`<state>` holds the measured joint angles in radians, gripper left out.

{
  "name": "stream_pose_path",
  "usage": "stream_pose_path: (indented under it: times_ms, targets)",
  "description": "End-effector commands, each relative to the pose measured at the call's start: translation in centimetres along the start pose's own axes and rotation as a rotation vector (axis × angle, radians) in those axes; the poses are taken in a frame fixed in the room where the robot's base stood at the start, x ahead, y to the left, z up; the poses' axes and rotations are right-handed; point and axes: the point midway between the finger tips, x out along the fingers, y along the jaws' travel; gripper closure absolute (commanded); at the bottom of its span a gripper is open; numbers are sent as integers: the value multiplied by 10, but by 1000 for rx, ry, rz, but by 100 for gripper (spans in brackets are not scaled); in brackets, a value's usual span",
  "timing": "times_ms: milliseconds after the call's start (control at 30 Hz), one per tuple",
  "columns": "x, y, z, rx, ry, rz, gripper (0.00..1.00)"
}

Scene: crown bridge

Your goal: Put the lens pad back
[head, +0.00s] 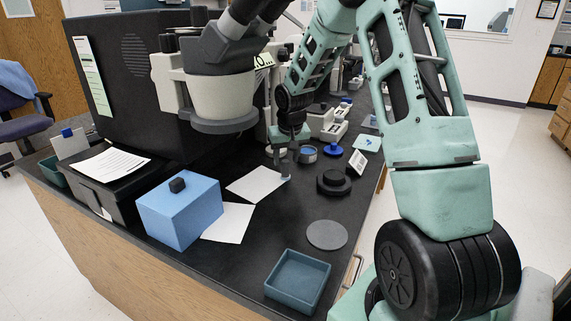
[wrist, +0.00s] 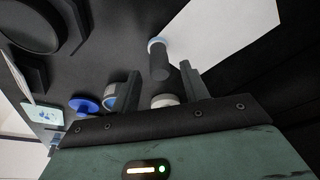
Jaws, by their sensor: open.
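I cannot tell for certain which thing is the lens pad. A small pale card with blue marks (head: 367,142) lies toward the right edge of the bench; it also shows in the wrist view (wrist: 42,114). My gripper (head: 284,162) points down over the bench, beside white sheets (head: 258,184). In the wrist view my gripper (wrist: 162,82) is open. A small dark cylinder with a pale blue end (wrist: 159,62) shows beyond and between its fingers, at the edge of a sheet. I see nothing clamped.
A blue box with a black knob (head: 180,210) and an open teal tray (head: 298,281) stand in front. A grey disc (head: 327,235) lies behind the tray. A black round piece (head: 333,183), a blue-topped piece (head: 333,149) and a microscope (head: 217,85) stand near my gripper.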

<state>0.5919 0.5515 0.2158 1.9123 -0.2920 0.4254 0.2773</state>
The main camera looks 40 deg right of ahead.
Motion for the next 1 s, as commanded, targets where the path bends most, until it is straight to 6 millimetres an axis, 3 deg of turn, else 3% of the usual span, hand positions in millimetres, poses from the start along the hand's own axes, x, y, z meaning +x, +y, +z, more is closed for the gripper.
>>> stream_pose_path:
  times_ms: [33,200,400,1000]
  targets:
    - [-14,1,-2,0,6,1,55]
    - [-49,1,-1,1,5,1,55]
    - [-74,0,0,1,2,0,55]
    - [-81,0,0,0,1,0,55]
